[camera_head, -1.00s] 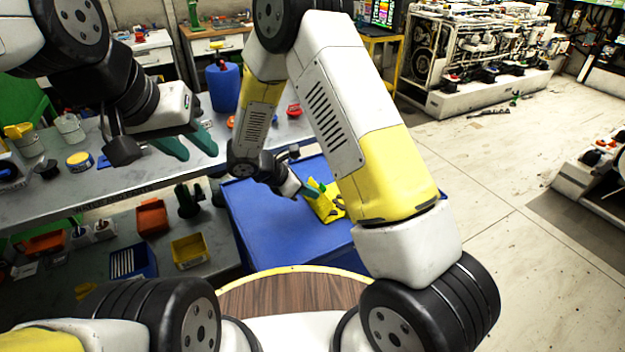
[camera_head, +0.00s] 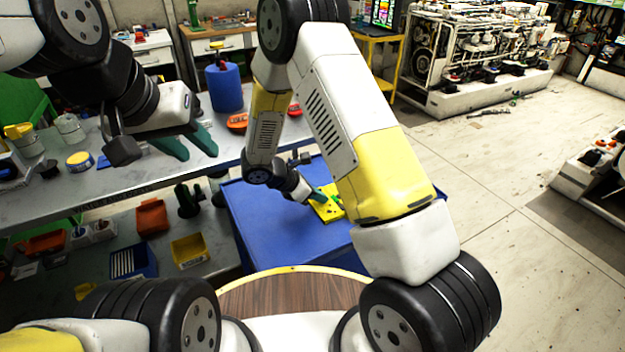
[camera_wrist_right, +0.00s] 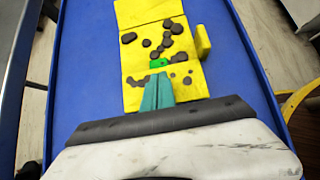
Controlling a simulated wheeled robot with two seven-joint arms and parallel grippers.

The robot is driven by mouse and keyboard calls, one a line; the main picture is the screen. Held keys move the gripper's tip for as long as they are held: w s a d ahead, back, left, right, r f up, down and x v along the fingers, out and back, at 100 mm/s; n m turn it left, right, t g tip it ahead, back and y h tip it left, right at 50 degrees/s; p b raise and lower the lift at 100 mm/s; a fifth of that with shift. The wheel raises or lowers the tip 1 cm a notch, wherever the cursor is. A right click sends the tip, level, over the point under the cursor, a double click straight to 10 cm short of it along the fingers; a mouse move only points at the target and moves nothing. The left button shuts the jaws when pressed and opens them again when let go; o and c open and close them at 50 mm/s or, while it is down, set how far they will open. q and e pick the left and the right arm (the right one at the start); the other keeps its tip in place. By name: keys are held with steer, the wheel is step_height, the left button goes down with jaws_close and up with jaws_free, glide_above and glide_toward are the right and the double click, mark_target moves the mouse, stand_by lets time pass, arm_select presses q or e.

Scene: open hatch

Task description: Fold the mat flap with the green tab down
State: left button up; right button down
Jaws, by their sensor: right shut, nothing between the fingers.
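The yellow mat (camera_wrist_right: 135,55) with dark blotches lies on the blue surface; it also shows in the head view (camera_head: 328,207), partly behind my right arm. It looks flat there, with a seam across it in the wrist view. The green tab (camera_wrist_right: 158,63) sits near the middle of the mat. My right gripper (camera_wrist_right: 160,78) is shut and empty, its teal fingertips right at the tab. I cannot tell whether they press on it. It shows small in the head view (camera_head: 318,193). My left gripper (camera_head: 190,147) is open and empty over the grey bench.
The blue tabletop (camera_head: 270,240) is clear around the mat. A yellow side piece (camera_wrist_right: 203,42) sticks out at the mat's right edge. The grey bench (camera_head: 120,185) behind holds a blue canister (camera_head: 225,88), a yellow tape roll (camera_head: 80,161) and orange-red items.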

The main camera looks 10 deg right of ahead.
steer(key=shift+a+r, duration=0.1)
steer(key=v, duration=0.7)
steer(key=shift+s+a+r, duration=0.15)
steer(key=shift+a+r, duration=0.1)
steer(key=shift+r, duration=0.05)
steer(key=s+d+r+m+g+y, duration=0.1)
steer(key=s+d+r+m+y, duration=0.15)
steer(key=r+m, duration=0.2)
steer(key=s+d+r+m+y, duration=0.1)
steer(key=s+d+r+m, duration=0.2)
steer(key=r, duration=0.3)
steer(key=s+d+r+m+g+y, duration=0.1)
steer(key=s+d+r+m, duration=0.2)
steer(key=r+m, duration=0.15)
steer(key=s+d+r+m+t+y, duration=0.2)
steer(key=s+r+m+t+y, duration=0.3)
steer(key=s+r+m, duration=0.5)
step_height(320, 180, up, 2)
steer(key=shift+s+r+y, duration=0.1)
steer(key=shift+s+y, duration=0.35)
steer(key=shift+s, duration=0.3)
